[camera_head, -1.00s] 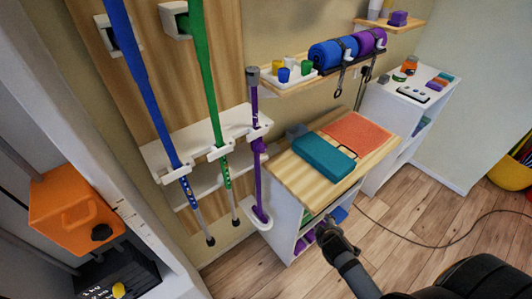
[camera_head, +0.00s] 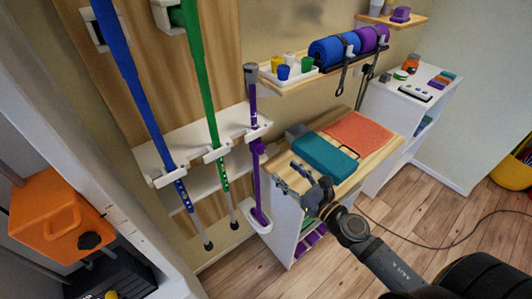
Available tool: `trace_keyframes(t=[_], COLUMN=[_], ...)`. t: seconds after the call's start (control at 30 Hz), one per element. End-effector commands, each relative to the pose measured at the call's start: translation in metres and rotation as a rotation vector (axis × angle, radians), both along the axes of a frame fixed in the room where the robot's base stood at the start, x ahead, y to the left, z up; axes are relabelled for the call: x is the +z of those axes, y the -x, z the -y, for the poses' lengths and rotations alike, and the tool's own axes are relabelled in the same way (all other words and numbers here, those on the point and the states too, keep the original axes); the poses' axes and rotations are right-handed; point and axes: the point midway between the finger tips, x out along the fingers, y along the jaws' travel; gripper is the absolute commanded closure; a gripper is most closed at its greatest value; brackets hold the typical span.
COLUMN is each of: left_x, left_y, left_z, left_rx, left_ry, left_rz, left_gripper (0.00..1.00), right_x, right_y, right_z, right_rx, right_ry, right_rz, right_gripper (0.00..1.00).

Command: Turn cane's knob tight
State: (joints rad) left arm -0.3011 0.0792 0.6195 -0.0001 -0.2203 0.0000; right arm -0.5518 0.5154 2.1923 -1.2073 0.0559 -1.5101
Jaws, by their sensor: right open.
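Three canes hang upright in a white wall rack: a blue cane (camera_head: 128,75), a green cane (camera_head: 200,80) and a shorter purple cane (camera_head: 254,188) with a dark grey top. A purple knob (camera_head: 258,147) sticks out at mid-height on the purple cane; I cannot tell how tight it is. My right gripper (camera_head: 287,175) is open and empty. In the picture it is right of and a little below the knob, apart from the purple cane, and overlaps the front edge of the wooden cabinet top. My left gripper is not in view.
A wooden-topped cabinet (camera_head: 372,163) holds a teal block (camera_head: 325,158) and an orange mat (camera_head: 358,130). A wall shelf (camera_head: 290,84) above carries cups and rolled mats, with straps hanging. An orange container (camera_head: 50,222) stands at left. A cable crosses the floor.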

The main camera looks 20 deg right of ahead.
Motion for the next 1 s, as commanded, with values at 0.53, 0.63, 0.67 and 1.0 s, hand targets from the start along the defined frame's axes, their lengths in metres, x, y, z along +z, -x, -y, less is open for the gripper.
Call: trace_keyframes(t=[0.53,0.63,0.67,1.0], left_x=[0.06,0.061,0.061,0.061], left_y=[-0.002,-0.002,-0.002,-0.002], left_z=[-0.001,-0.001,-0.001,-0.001], left_rx=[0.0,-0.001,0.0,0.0], left_ry=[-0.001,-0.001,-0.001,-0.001], left_rz=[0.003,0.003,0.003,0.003], left_gripper=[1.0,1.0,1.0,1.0], right_x=[0.003,0.001,0.001,0.0], right_y=[-0.085,-0.092,-0.093,-0.094], right_z=[-0.031,-0.034,-0.035,-0.035], right_rx=[-0.002,0.0,0.0,0.0], right_ry=[-0.009,-0.009,-0.009,-0.008], right_rz=[-0.003,-0.004,-0.004,-0.004], right_gripper=[0.44,0.44,0.44,0.52])
